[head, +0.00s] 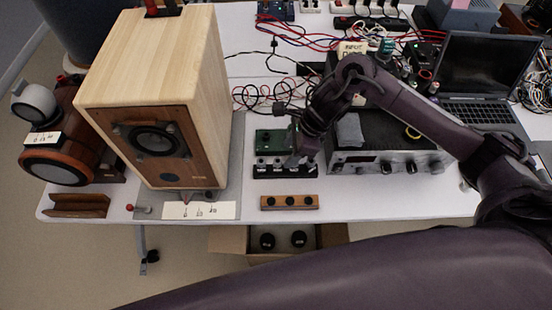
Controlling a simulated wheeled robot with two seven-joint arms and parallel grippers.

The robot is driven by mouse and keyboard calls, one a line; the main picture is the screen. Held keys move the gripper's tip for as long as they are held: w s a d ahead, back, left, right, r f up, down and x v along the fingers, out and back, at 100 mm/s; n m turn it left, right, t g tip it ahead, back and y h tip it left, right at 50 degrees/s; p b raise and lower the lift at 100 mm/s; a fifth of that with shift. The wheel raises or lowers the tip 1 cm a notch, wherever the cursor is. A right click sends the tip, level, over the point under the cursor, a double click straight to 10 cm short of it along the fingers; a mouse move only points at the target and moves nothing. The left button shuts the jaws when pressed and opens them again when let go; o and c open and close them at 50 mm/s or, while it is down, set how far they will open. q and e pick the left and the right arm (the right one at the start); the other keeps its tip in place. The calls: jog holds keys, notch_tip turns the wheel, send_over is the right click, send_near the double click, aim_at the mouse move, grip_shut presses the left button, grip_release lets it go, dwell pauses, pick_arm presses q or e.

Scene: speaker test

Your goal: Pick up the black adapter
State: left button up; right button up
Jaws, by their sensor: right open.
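A small black block with thin cables (279,108) lies on the white table behind the green box; it may be the black adapter, but it is too small to be sure. My right arm comes in from the right and bends down at the middle of the table. My right gripper (295,160) points down, open, at the right end of the row of black connectors, in front of and below the black block. Its fingers are small and partly hidden by the wrist. I cannot tell whether they touch anything. My left gripper is not in view.
A large wooden speaker (150,65) stands left of the gripper. A green box (272,141) and a black connector strip (275,172) are close by. A silver amplifier (385,162) is right, a laptop (480,75) farther right. A wooden knob strip (289,202) lies near the front edge.

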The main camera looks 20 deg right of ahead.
aim_at(281, 161)
jog(key=p+x, duration=0.2)
jog(key=x, duration=0.4)
jog(key=shift+w+f, duration=0.15)
jog(key=shift+f, duration=0.1)
jog(key=shift+a+f, duration=0.15)
jog(key=shift+f, duration=0.2)
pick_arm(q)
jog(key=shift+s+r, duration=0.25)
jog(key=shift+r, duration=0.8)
pick_arm(e)
jog(key=shift+c, duration=0.2)
grip_shut()
